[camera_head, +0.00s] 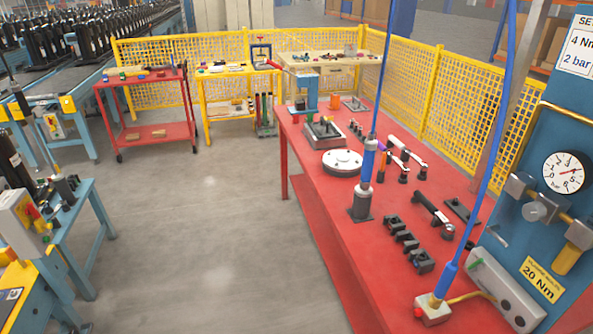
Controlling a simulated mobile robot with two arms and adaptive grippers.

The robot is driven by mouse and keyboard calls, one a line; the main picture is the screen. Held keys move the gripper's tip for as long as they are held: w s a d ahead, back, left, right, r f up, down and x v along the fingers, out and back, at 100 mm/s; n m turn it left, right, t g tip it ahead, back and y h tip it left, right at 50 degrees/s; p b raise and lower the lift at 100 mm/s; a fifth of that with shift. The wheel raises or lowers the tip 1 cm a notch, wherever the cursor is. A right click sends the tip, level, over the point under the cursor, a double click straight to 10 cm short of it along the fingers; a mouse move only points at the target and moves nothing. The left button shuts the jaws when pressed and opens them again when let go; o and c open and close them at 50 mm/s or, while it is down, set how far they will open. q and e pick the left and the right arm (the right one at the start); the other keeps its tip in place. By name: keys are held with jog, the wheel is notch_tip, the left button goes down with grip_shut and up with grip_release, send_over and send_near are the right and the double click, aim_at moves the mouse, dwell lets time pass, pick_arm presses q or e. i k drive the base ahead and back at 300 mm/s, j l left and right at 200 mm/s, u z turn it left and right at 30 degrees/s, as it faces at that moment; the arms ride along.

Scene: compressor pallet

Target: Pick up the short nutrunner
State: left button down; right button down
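Neither of my grippers is in view. A blue and grey upright tool (367,166) stands in a dark holder (361,205) on the red table, with a blue hose rising from its top. A black and silver angled tool (432,210) lies on the table to the right of it. Several slim tools with pale handles and dark ends (405,158) lie farther back. I cannot tell for sure which of these is the short nutrunner.
The red table (335,228) also bears a round white disc (342,162), black blocks (408,243) and a grey box (500,295). A blue panel with a gauge (568,172) stands at right. A blue bench (90,200) is at left. Grey floor (195,235) between is clear.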

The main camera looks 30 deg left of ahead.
aim_at(364, 189)
jog(key=u, duration=0.35)
jog(key=i+j, duration=1.3)
jog(key=i, duration=0.85)
jog(key=z, duration=1.2)
jog(key=k+j+z, duration=0.15)
jog(key=k, duration=0.2)
